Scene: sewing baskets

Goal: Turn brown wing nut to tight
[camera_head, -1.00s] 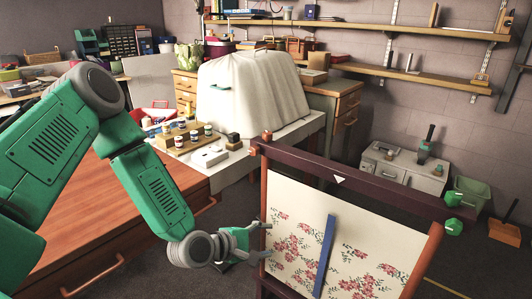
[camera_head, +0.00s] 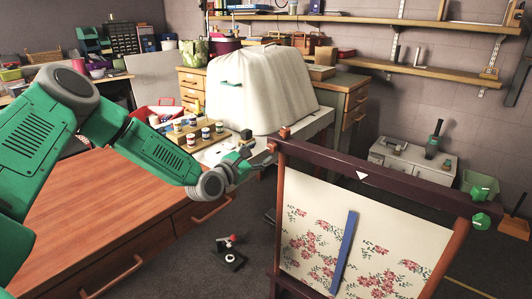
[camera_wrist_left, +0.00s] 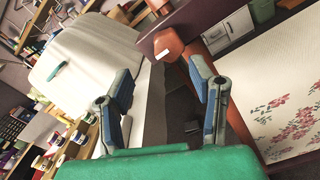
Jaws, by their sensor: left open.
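The brown wing nut (camera_head: 284,132) sits at the top left corner of an upright frame (camera_head: 320,160). In the left wrist view the brown wing nut (camera_wrist_left: 169,42) shows beyond the fingertips, with a small white mark beside it. My left gripper (camera_head: 254,153) is just left of that corner in the head view, at about beam height. Its fingers stand apart and nothing is between them; the left wrist view (camera_wrist_left: 163,82) shows a gap between finger and nut. The right gripper is out of view.
Flowered cloth (camera_head: 382,245) with a blue strip (camera_head: 343,252) fills the frame. Green knobs (camera_head: 481,220) are at its right end. A wooden cabinet (camera_head: 105,215) is below my left arm. A covered machine (camera_head: 262,90) and small jars (camera_head: 191,140) stand behind.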

